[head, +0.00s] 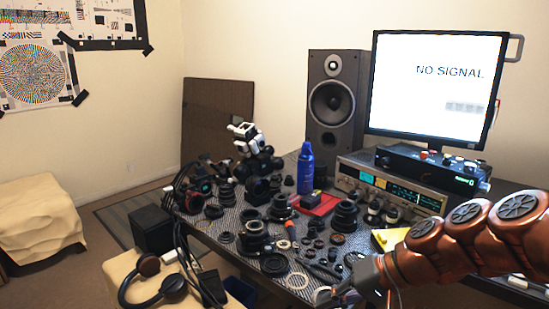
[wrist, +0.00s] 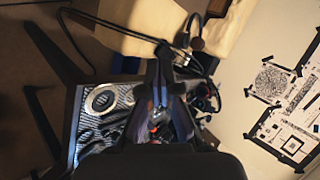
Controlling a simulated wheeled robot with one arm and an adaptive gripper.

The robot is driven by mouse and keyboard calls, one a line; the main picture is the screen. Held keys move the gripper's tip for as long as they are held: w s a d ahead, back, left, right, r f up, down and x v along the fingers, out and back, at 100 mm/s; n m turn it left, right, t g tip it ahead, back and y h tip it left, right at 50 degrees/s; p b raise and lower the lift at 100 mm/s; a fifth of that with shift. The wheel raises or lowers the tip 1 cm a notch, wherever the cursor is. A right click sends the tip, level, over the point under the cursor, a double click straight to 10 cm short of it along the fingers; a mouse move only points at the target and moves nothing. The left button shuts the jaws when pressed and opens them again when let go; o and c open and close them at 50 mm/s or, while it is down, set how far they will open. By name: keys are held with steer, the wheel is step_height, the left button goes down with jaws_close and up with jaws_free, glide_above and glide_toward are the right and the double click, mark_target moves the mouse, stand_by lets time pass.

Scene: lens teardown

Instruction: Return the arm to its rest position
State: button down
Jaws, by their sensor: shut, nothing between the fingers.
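My arm (head: 440,248), copper-coloured, reaches in from the right edge in the head view. My gripper (head: 345,290) is at its end, low in that view by the near edge of the table. In the wrist view my gripper (wrist: 160,75) shows as dark fingers close together in the middle, shut with nothing between them. Its fingertips are hard to make out in the head view.
The patterned table (head: 205,232) is crowded with lens parts. A pale ring (head: 322,295) lies near my gripper. Headphones (head: 155,280) rest on a covered seat at front left. A blue bottle (head: 306,168), speaker (head: 335,105) and monitor (head: 425,100) stand behind.

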steer(key=s+d+r+g+h+p, duration=0.1)
steer(key=s+d+r+h+p, duration=0.1)
steer(key=s, duration=0.5)
steer(key=s+d+r+n+g+h+p, duration=0.1)
steer(key=s+d+r+h+p, duration=0.2)
steer(key=s+p, duration=0.4)
steer(key=s+d+r+g+h+p, duration=0.2)
steer(key=s+d+r+h+p, duration=0.1)
steer(key=s, duration=0.4)
steer(key=shift+n+h+p, duration=0.3)
steer(key=shift+h+p, duration=0.3)
steer(key=shift+p, duration=0.6)
